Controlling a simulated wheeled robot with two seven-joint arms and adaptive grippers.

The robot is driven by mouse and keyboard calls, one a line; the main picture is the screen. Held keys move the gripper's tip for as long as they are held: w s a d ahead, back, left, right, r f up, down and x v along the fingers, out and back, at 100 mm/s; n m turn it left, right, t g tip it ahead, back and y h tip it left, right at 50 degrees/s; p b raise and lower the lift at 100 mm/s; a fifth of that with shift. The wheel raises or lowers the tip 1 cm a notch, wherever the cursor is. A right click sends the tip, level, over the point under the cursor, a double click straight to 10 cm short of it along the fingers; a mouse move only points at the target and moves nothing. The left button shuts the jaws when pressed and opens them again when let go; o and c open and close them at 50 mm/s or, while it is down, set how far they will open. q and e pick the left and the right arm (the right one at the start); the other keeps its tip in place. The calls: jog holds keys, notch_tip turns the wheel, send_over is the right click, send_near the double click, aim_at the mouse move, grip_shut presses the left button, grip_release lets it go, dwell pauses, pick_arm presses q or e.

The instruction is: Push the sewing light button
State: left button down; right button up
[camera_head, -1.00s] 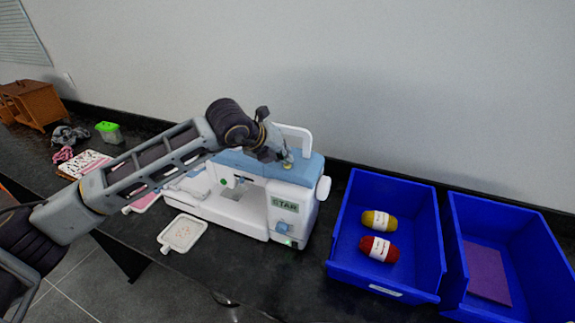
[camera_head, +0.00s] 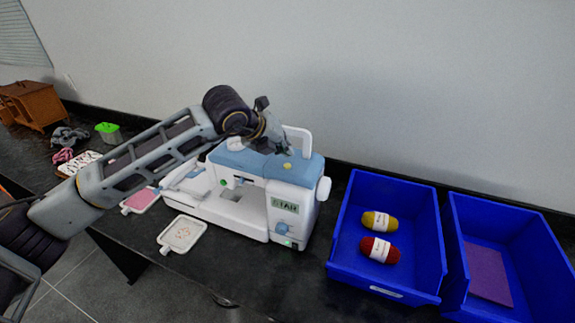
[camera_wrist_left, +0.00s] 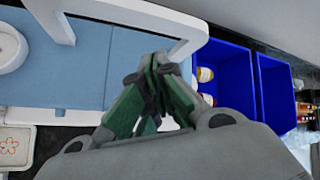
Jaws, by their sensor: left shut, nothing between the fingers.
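The white and light-blue sewing machine (camera_head: 240,205) stands upright on the black counter, its handle raised at the back. A small yellow round button (camera_head: 287,166) shows on its blue top, and a small green light glows low on its front. My left gripper (camera_head: 288,151) is shut and empty, just above the blue top and close to the yellow button, apart from it as far as I can tell. In the left wrist view the shut fingers (camera_wrist_left: 155,62) are over the machine's top (camera_wrist_left: 75,65) beside the white handle; the button is hidden there. My right gripper is not in view.
Two blue bins (camera_head: 338,262) stand right of the machine; the nearer holds yellow yarn (camera_head: 379,221) and red yarn (camera_head: 378,250), the other a purple sheet (camera_head: 488,275). A white embroidery hoop (camera_head: 181,234) lies in front. A wooden box (camera_head: 32,103) stands far left.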

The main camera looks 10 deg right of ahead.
aim_at(285, 164)
pick_arm(q)
jog(key=shift+r, duration=2.15)
dwell(0.9)
